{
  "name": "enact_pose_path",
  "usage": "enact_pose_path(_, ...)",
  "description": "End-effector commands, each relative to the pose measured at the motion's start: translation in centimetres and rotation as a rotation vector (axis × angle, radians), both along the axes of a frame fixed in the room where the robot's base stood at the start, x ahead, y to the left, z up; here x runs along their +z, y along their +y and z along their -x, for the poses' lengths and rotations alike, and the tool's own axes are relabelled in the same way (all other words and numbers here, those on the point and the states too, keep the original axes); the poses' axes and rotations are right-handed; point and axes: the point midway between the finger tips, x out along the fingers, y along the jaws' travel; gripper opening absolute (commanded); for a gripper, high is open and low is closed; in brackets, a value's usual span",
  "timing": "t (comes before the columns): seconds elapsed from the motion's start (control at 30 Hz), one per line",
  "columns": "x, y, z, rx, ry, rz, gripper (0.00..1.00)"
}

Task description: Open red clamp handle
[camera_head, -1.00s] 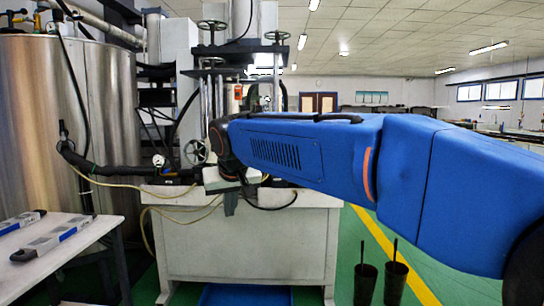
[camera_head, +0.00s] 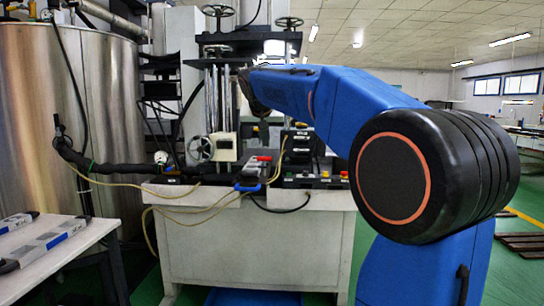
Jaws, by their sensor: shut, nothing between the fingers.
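A small red part (camera_head: 262,158), likely the red clamp handle, shows on top of a grey and dark mould (camera_head: 255,171) on the machine's bench. The mould has a blue handle (camera_head: 249,188) at its front edge. My gripper (camera_head: 264,130) is small and dark at the end of my blue arm, above the red part in the picture. It is shut and empty. Its fingertips are hard to make out against the dark machine parts, and I cannot tell how far it is from the red part.
The white bench (camera_head: 255,240) carries a control box with buttons (camera_head: 315,180). Vertical rods and handwheels (camera_head: 201,149) stand behind. A steel tank (camera_head: 70,110) and a side table (camera_head: 60,260) with similar moulds are at left. Hoses and a yellow cable cross the bench front.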

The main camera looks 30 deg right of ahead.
Motion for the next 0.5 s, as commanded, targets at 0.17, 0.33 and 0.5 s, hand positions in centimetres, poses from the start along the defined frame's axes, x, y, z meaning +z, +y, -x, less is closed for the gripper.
enact_pose_path(0.17, 0.0, 0.0, 0.0, 0.001, 0.000, 0.001, 0.00)
enact_pose_path(0.33, -0.4, -0.2, -0.3, 0.000, 0.002, 0.000, 0.00)
enact_pose_path(0.5, -1.9, -1.1, -1.4, -0.001, 0.004, 0.000, 0.00)
